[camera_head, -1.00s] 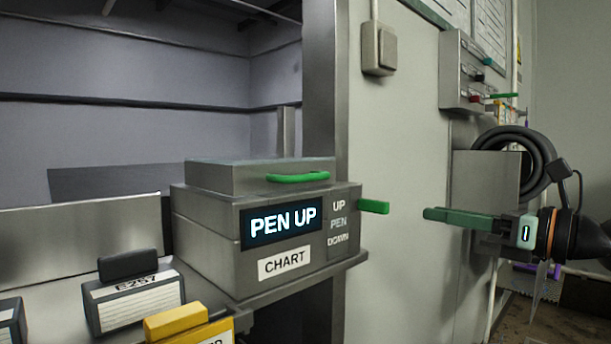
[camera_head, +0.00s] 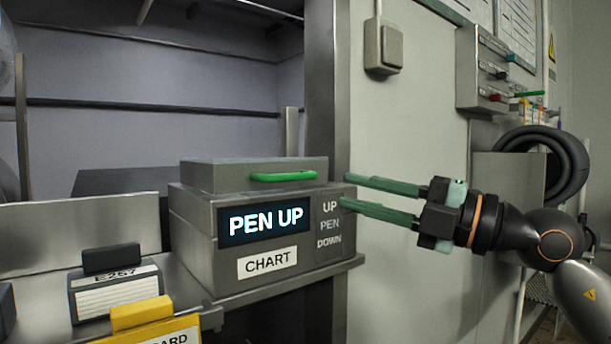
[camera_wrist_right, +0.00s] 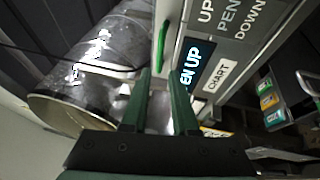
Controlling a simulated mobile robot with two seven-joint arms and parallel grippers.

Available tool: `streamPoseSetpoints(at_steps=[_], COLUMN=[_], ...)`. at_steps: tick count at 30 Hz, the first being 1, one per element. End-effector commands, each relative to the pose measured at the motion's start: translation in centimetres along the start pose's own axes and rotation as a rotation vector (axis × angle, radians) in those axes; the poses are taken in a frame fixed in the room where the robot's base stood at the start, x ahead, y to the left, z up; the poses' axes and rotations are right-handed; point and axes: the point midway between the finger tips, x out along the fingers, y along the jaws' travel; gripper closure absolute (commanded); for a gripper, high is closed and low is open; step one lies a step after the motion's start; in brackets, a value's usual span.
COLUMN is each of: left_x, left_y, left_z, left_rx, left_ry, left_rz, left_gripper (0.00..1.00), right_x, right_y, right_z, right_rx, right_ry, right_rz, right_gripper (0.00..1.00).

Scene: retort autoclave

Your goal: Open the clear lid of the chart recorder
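The chart recorder (camera_head: 240,262) is a grey box on a shelf, its display reading PEN UP. Its lid (camera_head: 235,174) is down on top and looks grey, with a green handle (camera_head: 283,177) along the front. The handle also shows in the right wrist view (camera_wrist_right: 162,45). A green pen lever on the recorder's right side is largely hidden by my lower finger. My right gripper (camera_head: 345,190) is open and empty, its fingertips beside the recorder's right side, right of the handle. In the right wrist view the parted fingers (camera_wrist_right: 160,75) point toward the recorder. My left gripper is not seen.
A black-topped label holder (camera_head: 125,285) and a yellow one (camera_head: 142,312) stand front left. A switch box (camera_head: 385,45) and a control box (camera_head: 482,70) are on the wall panel at right. A coiled hose (camera_head: 560,160) hangs behind my right arm. Space above the lid is clear.

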Motion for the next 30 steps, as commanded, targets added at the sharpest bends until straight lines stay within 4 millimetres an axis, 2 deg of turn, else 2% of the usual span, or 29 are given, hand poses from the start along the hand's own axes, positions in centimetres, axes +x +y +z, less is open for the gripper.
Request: streamPoseSetpoints(at_steps=[9, 15, 21, 28, 30], left_x=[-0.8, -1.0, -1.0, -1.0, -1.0], left_y=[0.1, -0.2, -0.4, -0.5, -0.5], left_z=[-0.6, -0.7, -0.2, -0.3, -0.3], left_rx=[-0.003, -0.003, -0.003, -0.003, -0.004], left_ry=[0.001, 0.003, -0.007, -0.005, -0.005], left_rz=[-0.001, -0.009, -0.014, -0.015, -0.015], left_gripper=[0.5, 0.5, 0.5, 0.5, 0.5], right_x=[6.6, 9.4, 10.5, 10.6, 10.6], right_y=[0.3, 0.2, 0.1, 0.0, 0.0], right_z=[-0.1, 0.0, 0.0, 0.1, 0.1], right_rx=[0.0, -0.002, -0.003, -0.004, -0.004], right_ry=[0.002, 0.0, -0.002, -0.002, -0.002], right_rz=[0.002, 0.002, 0.001, 0.001, 0.001], right_gripper=[0.73, 0.73, 0.73, 0.73, 0.78])
